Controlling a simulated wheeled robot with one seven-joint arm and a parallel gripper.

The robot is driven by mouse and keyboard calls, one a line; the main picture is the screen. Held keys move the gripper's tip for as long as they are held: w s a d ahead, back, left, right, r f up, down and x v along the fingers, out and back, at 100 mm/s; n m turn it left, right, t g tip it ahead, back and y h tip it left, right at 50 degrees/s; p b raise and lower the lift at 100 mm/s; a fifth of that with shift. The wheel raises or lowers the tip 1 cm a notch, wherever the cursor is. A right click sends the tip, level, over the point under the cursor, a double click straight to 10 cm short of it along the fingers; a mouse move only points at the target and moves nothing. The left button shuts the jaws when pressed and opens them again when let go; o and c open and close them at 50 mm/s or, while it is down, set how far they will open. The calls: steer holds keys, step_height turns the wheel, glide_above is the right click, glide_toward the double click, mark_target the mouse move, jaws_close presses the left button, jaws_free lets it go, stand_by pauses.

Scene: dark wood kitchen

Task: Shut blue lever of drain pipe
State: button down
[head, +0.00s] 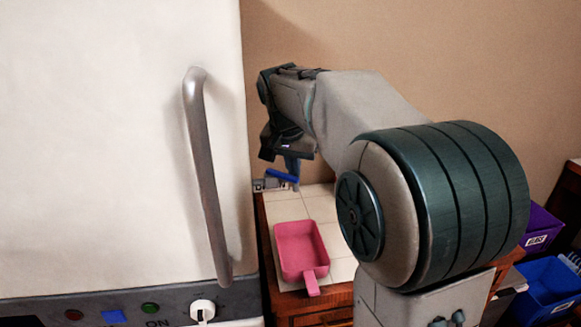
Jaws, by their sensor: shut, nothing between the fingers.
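The blue lever (282,175) sits on a small grey drain pipe fitting (268,184) at the back of the tiled counter, beside the big white appliance. The lever slants slightly down to the right. My gripper (292,166) points down from the end of my arm, right at the lever in the picture. Its fingers are shut and hold nothing. The fingertips overlap the lever's right part; I cannot tell whether they touch it.
The white appliance (90,140) with a long vertical handle (208,180) fills the left. A pink pan (300,247) lies on the tiled counter (290,211) in front of the pipe. Purple (538,230) and blue (545,290) bins stand at the lower right. My arm hides much of the right side.

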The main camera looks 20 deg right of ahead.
steer(key=shift+s+a, duration=0.45)
steer(key=shift+s, duration=0.1)
steer(key=shift+a+b, duration=0.1)
steer(key=shift+b, duration=0.2)
stand_by(0.4)
steer(key=shift+w+p, duration=0.45)
steer(key=shift+w, duration=0.3)
steer(key=shift+d, duration=0.25)
step_height(320, 180, up, 9)
steer(key=shift+w+d+r, duration=0.15)
steer(key=shift+d+r, duration=0.05)
steer(key=shift+d, duration=0.05)
